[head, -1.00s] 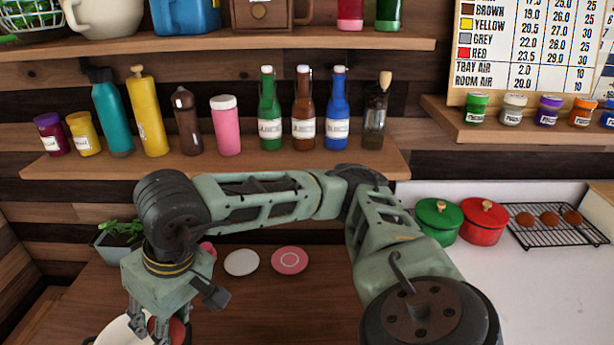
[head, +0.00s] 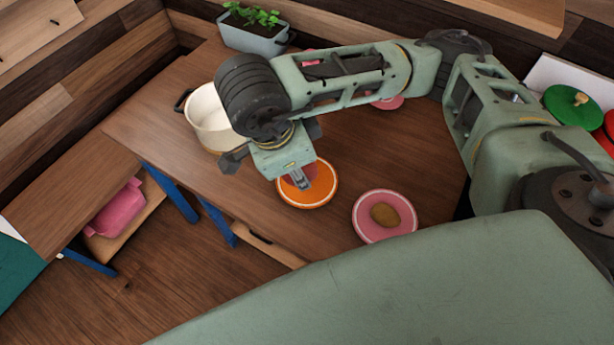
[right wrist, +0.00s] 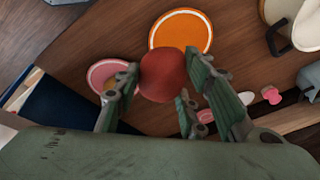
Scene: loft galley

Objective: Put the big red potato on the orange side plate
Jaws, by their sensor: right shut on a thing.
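The red potato (right wrist: 163,75) is between the fingers of my right gripper (head: 301,181), which is shut on it. In the head view the potato (head: 321,171) is partly hidden by the gripper. It shows over the orange side plate (head: 309,202); whether it touches the plate I cannot tell. In the right wrist view the potato overlaps the near rim of the orange plate (right wrist: 181,29), whose middle looks empty. My left gripper is not in view.
A pink plate (head: 365,229) with a brown potato (head: 385,215) lies right of the orange plate. A cream pot (head: 207,123) stands to the left, and a planter (head: 255,38) behind. Bare wooden table (head: 165,100) lies left of the pot.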

